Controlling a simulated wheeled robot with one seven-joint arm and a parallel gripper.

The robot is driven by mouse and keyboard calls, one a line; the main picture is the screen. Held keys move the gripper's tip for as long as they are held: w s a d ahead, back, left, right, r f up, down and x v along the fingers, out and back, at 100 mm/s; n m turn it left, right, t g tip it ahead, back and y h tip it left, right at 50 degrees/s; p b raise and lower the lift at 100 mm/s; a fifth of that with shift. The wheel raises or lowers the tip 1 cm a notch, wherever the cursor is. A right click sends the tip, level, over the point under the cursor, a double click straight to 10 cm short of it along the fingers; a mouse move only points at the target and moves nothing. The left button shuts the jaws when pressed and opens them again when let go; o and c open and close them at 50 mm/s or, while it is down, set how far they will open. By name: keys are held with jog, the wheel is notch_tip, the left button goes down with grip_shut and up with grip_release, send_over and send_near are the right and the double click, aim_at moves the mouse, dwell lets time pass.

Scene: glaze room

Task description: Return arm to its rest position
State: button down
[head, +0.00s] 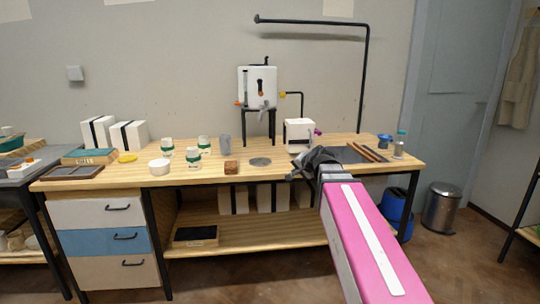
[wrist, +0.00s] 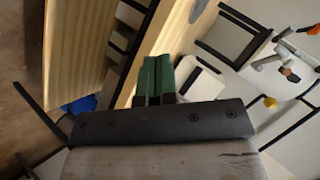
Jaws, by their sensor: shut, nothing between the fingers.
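My gripper (wrist: 155,80) shows in the wrist view as two green fingers side by side, shut with nothing between them. In the head view my pink arm reaches from the lower right up to the bench, and the dark gripper end (head: 310,163) is over the front right part of the bench top. Its fingertips are hard to make out there. The wooden workbench (head: 215,178) runs across the middle of the head view. The wrist view is tilted and shows the bench wood (wrist: 75,45) at the upper left.
On the bench stand several green-and-white jars (head: 193,157), a grey cup (head: 225,145), a small brown block (head: 231,168), a white box (head: 299,133) and a white tank (head: 258,85) on a stand. A bottle (head: 399,145) stands at the right end. A bin (head: 441,208) stands on the floor.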

jog(key=s+d+f+n+g+h, duration=0.2)
jog(key=s+f, duration=0.4)
jog(key=f, duration=0.4)
jog(key=s+d+f+n+g+h, duration=0.1)
jog(key=s+d+f+n+g, duration=0.1)
jog(key=s+f, duration=0.5)
jog(key=s+d+f+n+g+h, duration=0.2)
jog(key=s+d+f+g, duration=0.2)
jog(key=f, duration=1)
jog(key=s+g, duration=0.1)
jog(key=s, duration=0.2)
jog(key=shift+d+n+h, duration=0.15)
jog(key=shift+n+h, duration=0.15)
